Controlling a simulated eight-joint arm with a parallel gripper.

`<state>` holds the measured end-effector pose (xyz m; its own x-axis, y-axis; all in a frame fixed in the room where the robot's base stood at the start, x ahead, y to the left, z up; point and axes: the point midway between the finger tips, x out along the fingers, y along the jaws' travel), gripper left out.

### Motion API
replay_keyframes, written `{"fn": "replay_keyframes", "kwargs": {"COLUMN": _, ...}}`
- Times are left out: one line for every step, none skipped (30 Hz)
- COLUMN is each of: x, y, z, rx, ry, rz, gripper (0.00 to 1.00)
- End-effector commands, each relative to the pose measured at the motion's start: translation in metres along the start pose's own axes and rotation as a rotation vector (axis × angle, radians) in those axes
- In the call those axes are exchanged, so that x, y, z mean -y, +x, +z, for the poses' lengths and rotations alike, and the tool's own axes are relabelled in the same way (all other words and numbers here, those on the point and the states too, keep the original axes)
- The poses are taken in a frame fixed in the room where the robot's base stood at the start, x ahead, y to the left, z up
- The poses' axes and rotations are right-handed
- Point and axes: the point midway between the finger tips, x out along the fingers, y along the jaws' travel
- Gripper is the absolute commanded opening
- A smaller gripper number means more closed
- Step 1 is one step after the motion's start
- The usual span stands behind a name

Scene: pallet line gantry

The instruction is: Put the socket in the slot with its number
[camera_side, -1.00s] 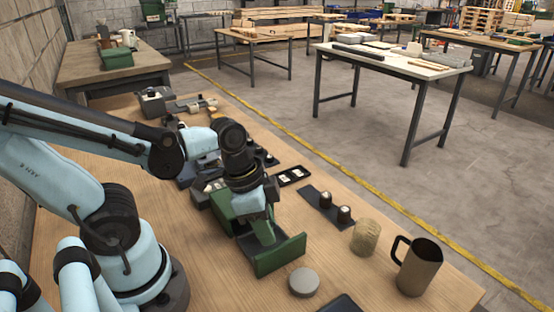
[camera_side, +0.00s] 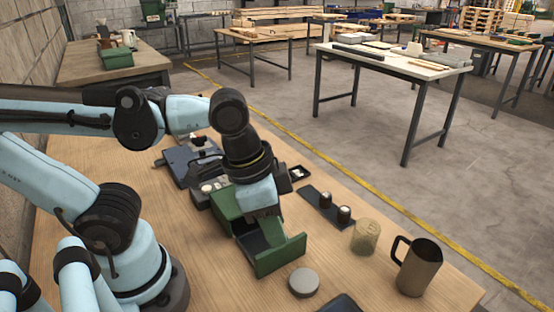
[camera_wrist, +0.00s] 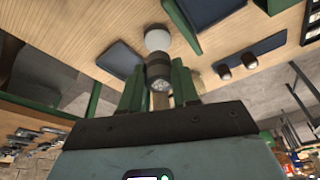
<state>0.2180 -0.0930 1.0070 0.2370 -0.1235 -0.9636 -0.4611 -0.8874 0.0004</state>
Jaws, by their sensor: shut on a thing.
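My gripper (camera_side: 266,215) is over the open drawer of the green box (camera_side: 229,203) in the side view, its fingertips hard to make out there. In the wrist view its green fingers (camera_wrist: 158,90) are shut on a dark, short cylindrical socket (camera_wrist: 158,73) with a paler end. A dark rail (camera_side: 309,193) to the right of the box holds two dark sockets with pale tops (camera_side: 344,213); its far left end looks bare. The rail and sockets also show in the wrist view (camera_wrist: 249,60). I cannot read any numbers.
A grey round disc (camera_side: 303,282) lies in front of the green drawer front (camera_side: 280,255). A tan jar (camera_side: 365,237) and a brown mug (camera_side: 418,267) stand to the right. A dark pad (camera_side: 342,304) lies at the near edge. Other fixtures sit behind the box.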

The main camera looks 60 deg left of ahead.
Motion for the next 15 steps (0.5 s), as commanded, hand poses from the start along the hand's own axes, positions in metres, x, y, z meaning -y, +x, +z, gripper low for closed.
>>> {"fn": "replay_keyframes", "kwargs": {"x": 0.012, "y": -0.005, "z": -0.01, "rx": 0.0, "ry": -0.051, "rz": -0.015, "gripper": 0.0}}
{"fn": "replay_keyframes", "kwargs": {"x": 0.02, "y": -0.008, "z": -0.016, "rx": 0.0, "ry": -0.081, "rz": -0.023, "gripper": 0.0}}
{"fn": "replay_keyframes", "kwargs": {"x": 0.03, "y": -0.011, "z": -0.023, "rx": 0.0, "ry": -0.122, "rz": -0.035, "gripper": 0.0}}
{"fn": "replay_keyframes", "kwargs": {"x": 0.038, "y": -0.013, "z": -0.028, "rx": 0.0, "ry": -0.151, "rz": -0.043, "gripper": 0.0}}
{"fn": "replay_keyframes", "kwargs": {"x": 0.046, "y": -0.015, "z": -0.034, "rx": 0.0, "ry": -0.18, "rz": -0.051, "gripper": 0.0}}
{"fn": "replay_keyframes", "kwargs": {"x": 0.057, "y": -0.018, "z": -0.04, "rx": 0.0, "ry": -0.22, "rz": -0.062, "gripper": 0.0}}
{"fn": "replay_keyframes", "kwargs": {"x": 0.065, "y": -0.02, "z": -0.044, "rx": 0.0, "ry": -0.248, "rz": -0.07, "gripper": 0.0}}
{"fn": "replay_keyframes", "kwargs": {"x": 0.073, "y": -0.021, "z": -0.048, "rx": 0.0, "ry": -0.275, "rz": -0.077, "gripper": 0.0}}
{"fn": "replay_keyframes", "kwargs": {"x": 0.084, "y": -0.023, "z": -0.052, "rx": 0.0, "ry": -0.308, "rz": -0.086, "gripper": 0.0}}
{"fn": "replay_keyframes", "kwargs": {"x": 0.091, "y": -0.025, "z": -0.056, "rx": 0.0, "ry": -0.331, "rz": -0.092, "gripper": 0.0}}
{"fn": "replay_keyframes", "kwargs": {"x": 0.098, "y": -0.025, "z": -0.058, "rx": -0.001, "ry": -0.353, "rz": -0.098, "gripper": 0.0}}
{"fn": "replay_keyframes", "kwargs": {"x": 0.107, "y": -0.027, "z": -0.061, "rx": -0.001, "ry": -0.379, "rz": -0.105, "gripper": 0.0}}
{"fn": "replay_keyframes", "kwargs": {"x": 0.112, "y": -0.027, "z": -0.063, "rx": -0.001, "ry": -0.396, "rz": -0.11, "gripper": 0.0}}
{"fn": "replay_keyframes", "kwargs": {"x": 0.117, "y": -0.028, "z": -0.064, "rx": -0.001, "ry": -0.411, "rz": -0.114, "gripper": 0.0}}
{"fn": "replay_keyframes", "kwargs": {"x": 0.123, "y": -0.029, "z": -0.066, "rx": -0.001, "ry": -0.427, "rz": -0.118, "gripper": 0.0}}
